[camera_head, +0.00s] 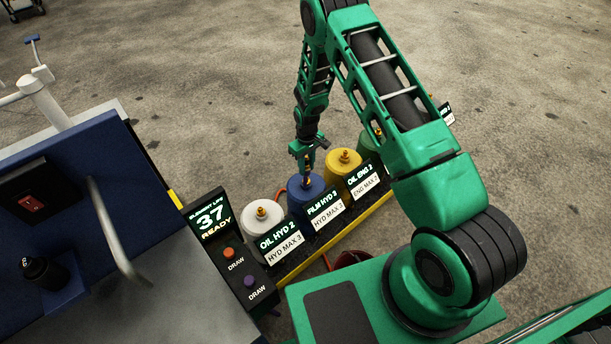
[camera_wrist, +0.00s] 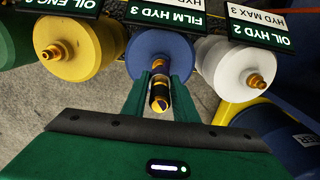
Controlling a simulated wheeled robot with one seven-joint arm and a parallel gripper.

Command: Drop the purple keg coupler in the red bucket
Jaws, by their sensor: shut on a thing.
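My gripper (camera_head: 305,174) is over the blue keg (camera_head: 303,196), pointing down, with its fingers shut on a small dark and brass coupler with a purple part. In the wrist view, the purple coupler (camera_wrist: 159,103) sits between the two green fingers, in line with the brass fitting of the blue keg (camera_wrist: 176,50). I cannot tell whether the coupler touches that fitting. The red bucket (camera_head: 349,258) shows only as a dark red rim behind my own body at the lower middle; the rest is hidden.
A white keg (camera_head: 263,217) and a yellow keg (camera_head: 343,168) stand on either side of the blue one, behind labelled signs. A blue and grey cart stands at left. Open concrete lies behind.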

